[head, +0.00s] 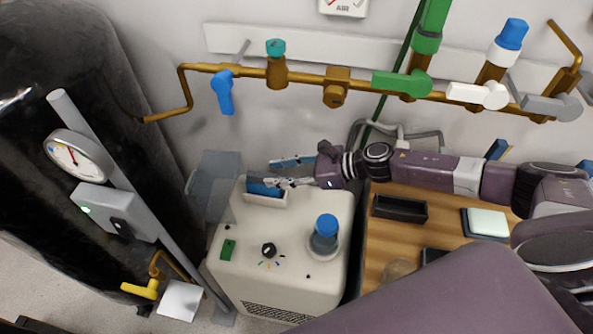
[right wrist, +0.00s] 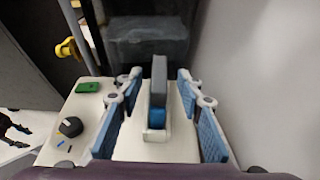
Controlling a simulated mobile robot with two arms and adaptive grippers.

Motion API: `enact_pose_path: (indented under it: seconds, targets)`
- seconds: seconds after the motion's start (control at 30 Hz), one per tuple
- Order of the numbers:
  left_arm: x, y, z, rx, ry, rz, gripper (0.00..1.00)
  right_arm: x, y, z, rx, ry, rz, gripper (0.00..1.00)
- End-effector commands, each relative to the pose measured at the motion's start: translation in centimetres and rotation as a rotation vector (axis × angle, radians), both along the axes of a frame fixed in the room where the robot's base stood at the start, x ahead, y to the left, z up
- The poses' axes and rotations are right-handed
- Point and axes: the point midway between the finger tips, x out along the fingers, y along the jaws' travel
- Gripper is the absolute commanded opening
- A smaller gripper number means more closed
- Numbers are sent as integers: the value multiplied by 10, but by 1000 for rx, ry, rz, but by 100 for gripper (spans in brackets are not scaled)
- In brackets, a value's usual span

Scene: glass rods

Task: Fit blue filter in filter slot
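The blue filter (head: 262,188) stands in the white filter slot (head: 264,202) on top of the cream machine (head: 290,225). In the right wrist view the filter (right wrist: 158,115) shows a blue lower part and a grey upper part, upright in the white slot (right wrist: 156,136). I cannot tell how deep it sits. My right gripper (head: 288,172) is open above the slot. In the right wrist view its blue-padded fingers (right wrist: 158,112) stand on either side of the filter, with gaps visible on both sides. My left gripper is not in view.
A translucent grey panel (head: 211,185) stands at the machine's left rear. A blue-capped fitting (head: 326,232), a black knob (head: 268,250) and a green switch (head: 228,249) are on the machine. Brass pipes with valves (head: 336,86) run along the wall. A black tray (head: 400,209) lies on the wooden table.

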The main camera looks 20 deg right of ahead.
Motion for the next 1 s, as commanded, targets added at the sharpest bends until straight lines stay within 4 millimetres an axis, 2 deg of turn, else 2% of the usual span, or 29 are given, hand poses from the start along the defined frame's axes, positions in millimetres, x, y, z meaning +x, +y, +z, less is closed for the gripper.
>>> enact_pose_path:
  seconds: [0.1, 0.33, 1.0]
  targets:
    - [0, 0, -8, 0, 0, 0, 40, -15, -21, 6, -2, 2, 0, 34]
    - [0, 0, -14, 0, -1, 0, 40, -31, -45, 20, -1, 1, 0, 34]
    - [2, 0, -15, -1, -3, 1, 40, -34, -49, 26, 1, -1, 2, 34]
